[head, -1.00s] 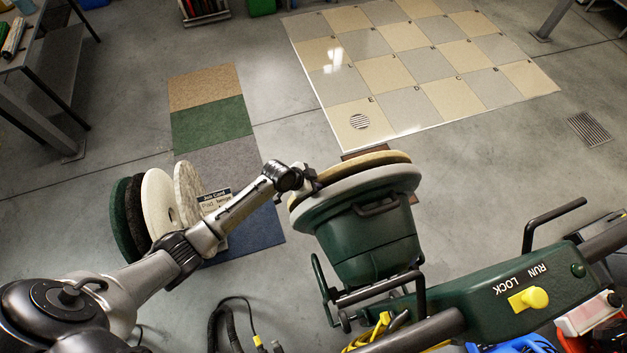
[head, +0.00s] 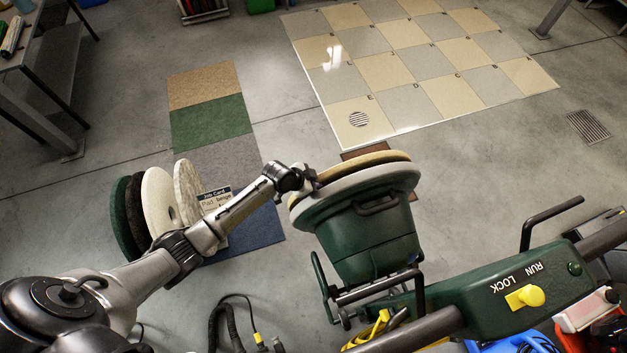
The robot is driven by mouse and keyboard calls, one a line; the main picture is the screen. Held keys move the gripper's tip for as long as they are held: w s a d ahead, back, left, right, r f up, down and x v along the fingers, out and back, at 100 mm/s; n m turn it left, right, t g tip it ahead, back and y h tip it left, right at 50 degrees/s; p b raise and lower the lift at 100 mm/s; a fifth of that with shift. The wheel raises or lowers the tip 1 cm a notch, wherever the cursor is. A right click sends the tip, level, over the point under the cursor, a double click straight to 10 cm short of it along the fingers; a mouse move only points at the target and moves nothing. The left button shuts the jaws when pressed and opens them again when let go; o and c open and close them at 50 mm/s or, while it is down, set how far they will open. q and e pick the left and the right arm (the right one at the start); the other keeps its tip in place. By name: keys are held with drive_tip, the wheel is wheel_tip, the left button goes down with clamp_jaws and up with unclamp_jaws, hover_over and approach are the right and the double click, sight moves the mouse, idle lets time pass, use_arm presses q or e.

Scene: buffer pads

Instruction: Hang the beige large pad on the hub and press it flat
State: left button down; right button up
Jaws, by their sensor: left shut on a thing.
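The beige large pad (head: 372,161) lies against the far face of the machine's grey disc (head: 350,190), above the green machine body (head: 368,243). Only its edge shows; the hub is hidden behind it, so I cannot tell whether it is pressed fully flat. My left gripper (head: 309,186) is at the pad's left edge, shut on it; its fingertips are partly hidden. My right gripper is not in view.
Green, dark, white and cream pads (head: 188,192) stand in a row at left beside a job card (head: 215,196). Coloured carpet tiles (head: 211,122) lie behind. The machine's handle with a yellow RUN/LOCK knob (head: 532,296) is at lower right.

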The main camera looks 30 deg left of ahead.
use_arm(q)
drive_tip(key=shift+f, duration=0.2)
drive_tip(key=c, duration=1)
unclamp_jaws()
drive_tip(key=shift+s, duration=0.1)
drive_tip(key=shift+c, duration=0.2)
drive_tip(key=shift+o, duration=1.1)
drive_tip(key=shift+s+a+r, duration=0.1)
drive_tip(key=shift+r, duration=0.25)
drive_tip(key=p+v, duration=0.3)
drive_tip(key=v, duration=1)
